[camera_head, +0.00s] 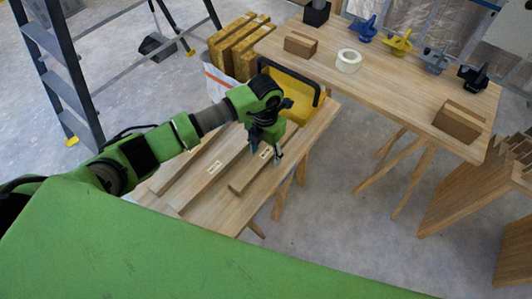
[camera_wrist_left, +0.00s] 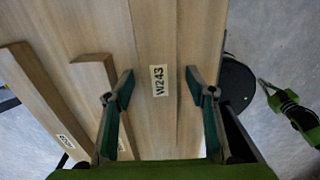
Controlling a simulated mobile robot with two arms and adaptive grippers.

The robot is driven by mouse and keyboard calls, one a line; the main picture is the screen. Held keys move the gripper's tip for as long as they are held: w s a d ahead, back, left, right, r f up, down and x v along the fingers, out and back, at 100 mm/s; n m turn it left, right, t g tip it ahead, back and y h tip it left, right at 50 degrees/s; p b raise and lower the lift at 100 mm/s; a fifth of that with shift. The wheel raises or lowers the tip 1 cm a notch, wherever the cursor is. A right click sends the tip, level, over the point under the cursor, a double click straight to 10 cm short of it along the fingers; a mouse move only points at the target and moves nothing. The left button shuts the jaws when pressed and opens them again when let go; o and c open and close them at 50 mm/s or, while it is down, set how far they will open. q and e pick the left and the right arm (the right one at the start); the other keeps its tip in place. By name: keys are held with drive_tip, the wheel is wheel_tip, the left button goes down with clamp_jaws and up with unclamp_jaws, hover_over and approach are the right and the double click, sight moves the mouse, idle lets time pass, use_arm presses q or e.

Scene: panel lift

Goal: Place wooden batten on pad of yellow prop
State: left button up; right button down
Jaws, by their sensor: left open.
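Several wooden battens lie on a low wooden table (camera_head: 225,222). A batten with a white label (camera_head: 246,176) is under my left gripper (camera_head: 266,154), and another labelled batten (camera_head: 205,178) lies to its left. In the left wrist view, the open fingers of my left gripper (camera_wrist_left: 160,112) stand on either side of a batten marked W243 (camera_wrist_left: 160,120), with nothing clamped. Shorter battens (camera_wrist_left: 32,88) lie to the left there.
A higher table (camera_head: 405,85) holds a tape roll (camera_head: 348,61), brown blocks (camera_head: 300,44) and several clamps (camera_head: 399,43). A stepladder (camera_head: 68,75) stands left. Floor shows between the tables.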

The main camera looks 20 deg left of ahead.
use_arm(q)
drive_tip(key=c, duration=1.4)
drive_tip(key=shift+c, duration=0.2)
drive_tip(key=shift+r, duration=0.15)
